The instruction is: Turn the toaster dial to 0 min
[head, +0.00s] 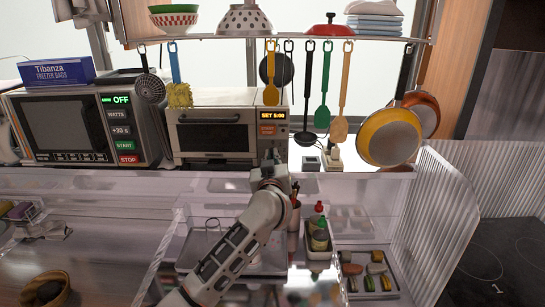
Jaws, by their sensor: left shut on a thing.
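The toaster (215,133) stands on the back counter, a silver oven with a dark window and door handle. Its small display (273,115) reads what looks like "SET 5:00", with an orange area below it. My left gripper (271,158) reaches up from below to the lower right of the toaster's front, below the display. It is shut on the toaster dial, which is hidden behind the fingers. I cannot see which way the dial points. My right gripper is out of view.
A microwave (80,128) showing "OFF" stands left of the toaster. Utensils hang from the shelf above, including a blue one (174,62), a black ladle (306,100) and a yellow pan (390,137). Bottles (318,236) stand in a bin right of my left arm.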

